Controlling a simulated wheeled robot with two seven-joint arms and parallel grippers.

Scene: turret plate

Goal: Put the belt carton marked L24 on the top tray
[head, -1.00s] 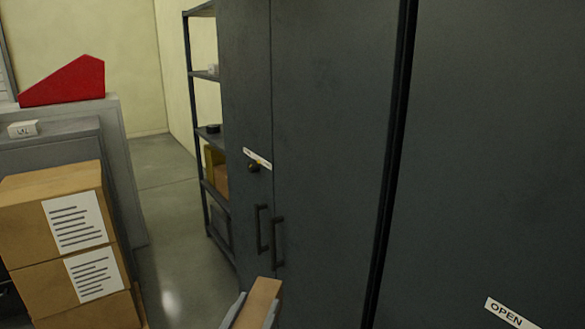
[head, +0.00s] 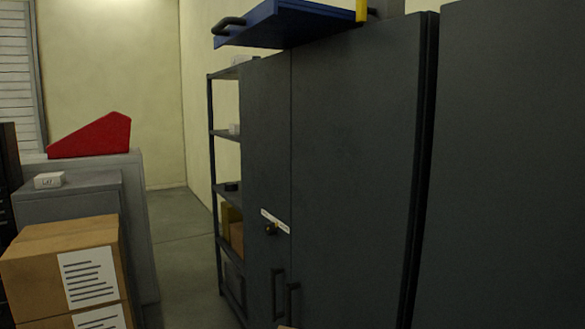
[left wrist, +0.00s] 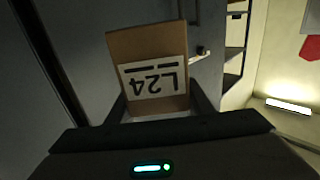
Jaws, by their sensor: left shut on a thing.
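My left gripper (left wrist: 158,112) is shut on the belt carton marked L24 (left wrist: 148,45) in the left wrist view. The carton is brown cardboard, and its white label reads upside down there. In the head view only a sliver of brown shows at the bottom edge, too little to tell the gripper by. A blue tray (head: 285,24) with a dark handle sits at the top of the head view, above the dark cabinet; I cannot tell if it is the top tray. My right gripper is not in view.
The tall dark cabinet (head: 350,150) fills the middle and right, with handles low on its doors. A shelf rack (head: 212,150) stands beside it. Stacked cartons (head: 30,275), a grey cabinet (head: 140,220) and a red wedge (head: 95,137) are at left. Floor shows between.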

